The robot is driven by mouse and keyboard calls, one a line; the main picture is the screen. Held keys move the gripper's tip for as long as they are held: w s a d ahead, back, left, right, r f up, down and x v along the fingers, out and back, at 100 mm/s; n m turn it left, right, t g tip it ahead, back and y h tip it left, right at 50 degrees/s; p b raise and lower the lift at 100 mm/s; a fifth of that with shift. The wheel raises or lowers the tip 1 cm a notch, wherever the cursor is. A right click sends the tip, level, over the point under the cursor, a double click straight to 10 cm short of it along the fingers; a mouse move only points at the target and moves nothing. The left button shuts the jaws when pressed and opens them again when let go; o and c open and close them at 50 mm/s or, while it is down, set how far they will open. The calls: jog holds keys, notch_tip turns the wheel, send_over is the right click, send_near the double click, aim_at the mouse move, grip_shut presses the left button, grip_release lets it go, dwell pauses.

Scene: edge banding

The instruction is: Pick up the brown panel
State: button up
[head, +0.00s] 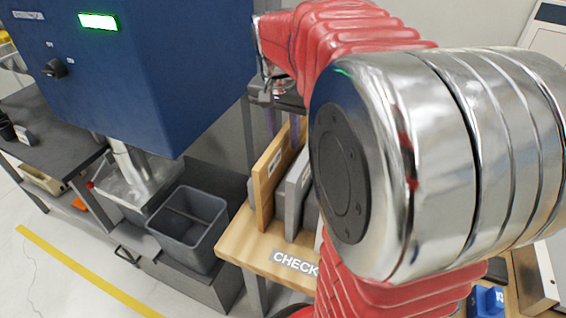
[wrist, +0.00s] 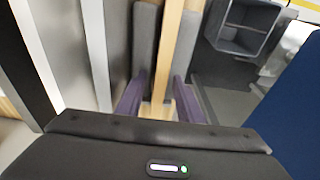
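The brown panel (head: 267,180) stands upright on edge on a light wooden surface in the head view, left of a grey panel. In the wrist view its narrow edge (wrist: 166,62) runs between my purple fingers. My gripper (wrist: 159,84) is open, with one finger on each side of the brown panel and a visible gap to it on both sides. In the head view my gripper is just above and behind the panels, largely hidden by my red and chrome arm.
The grey panel (head: 294,193) stands close on the right. Grey upright pieces (wrist: 185,45) flank the brown panel in the wrist view. A grey bin (head: 188,228) and a blue machine (head: 150,70) are on the left. The wooden surface (head: 250,254) carries a "CHECK" label.

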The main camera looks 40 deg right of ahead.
aim_at(286, 149)
jog(key=shift+w+d+f, duration=0.1)
jog(key=shift+d+f, duration=0.1)
jog(key=shift+f, duration=1.1)
jog(key=shift+w+d+f, duration=0.1)
jog(key=shift+d+f, duration=0.1)
jog(key=shift+f, duration=1.05)
jog(key=shift+c, duration=0.2)
grip_shut()
